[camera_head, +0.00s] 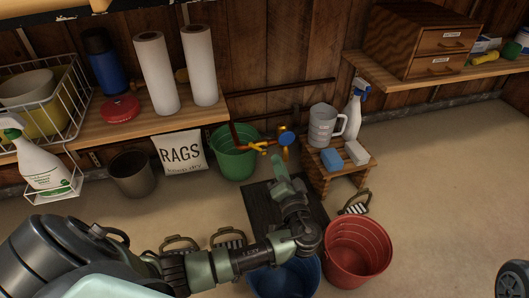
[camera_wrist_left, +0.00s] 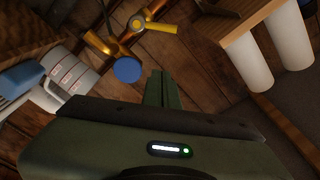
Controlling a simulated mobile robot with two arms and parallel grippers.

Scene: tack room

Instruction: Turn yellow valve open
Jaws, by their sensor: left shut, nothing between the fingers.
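The yellow valve (camera_head: 257,147) is on the brass pipework at the wall, above the green bucket. In the left wrist view the yellow lever (camera_wrist_left: 160,27) sticks out to the right from a brass fitting. A round blue knob (camera_head: 286,138) is beside it on the same pipework, and shows in the left wrist view (camera_wrist_left: 127,70). My left gripper (camera_head: 277,162) points up at the pipework from just below it. Its fingers (camera_wrist_left: 160,86) are shut and empty, apart from the lever in the left wrist view. My right gripper is not in view.
A wooden stool (camera_head: 338,176) with a grey jug (camera_head: 322,126), spray bottle and sponges stands right of the pipework. A shelf (camera_head: 150,121) with paper rolls is at left.

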